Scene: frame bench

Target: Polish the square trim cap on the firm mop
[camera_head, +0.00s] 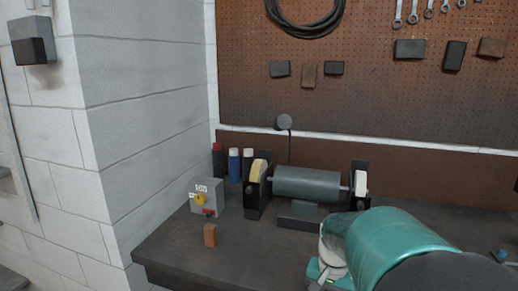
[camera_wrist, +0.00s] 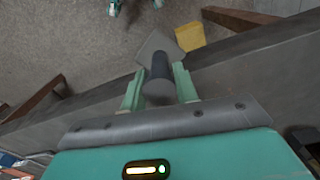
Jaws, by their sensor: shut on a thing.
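In the wrist view my gripper (camera_wrist: 160,70) has its two green fingers closed on the dark round stem of the square trim cap (camera_wrist: 158,44). The cap's flat grey square plate points away from the palm, past the fingertips. In the head view my teal arm covers the lower right, and the cap is not visible there. The polishing machine (camera_head: 306,182) stands on the bench with a cream-yellow mop (camera_head: 259,171) at its left end and a white mop (camera_head: 361,183) at its right end. I cannot tell from looks which mop is firm. The cap touches neither mop.
A grey switch box (camera_head: 207,196) with yellow and red controls stands left of the machine. A small brown block (camera_head: 210,235) lies in front of it. Several bottles (camera_head: 234,164) stand behind. The bench front (camera_head: 165,255) is clear. A yellow thing (camera_wrist: 190,36) shows beyond the cap.

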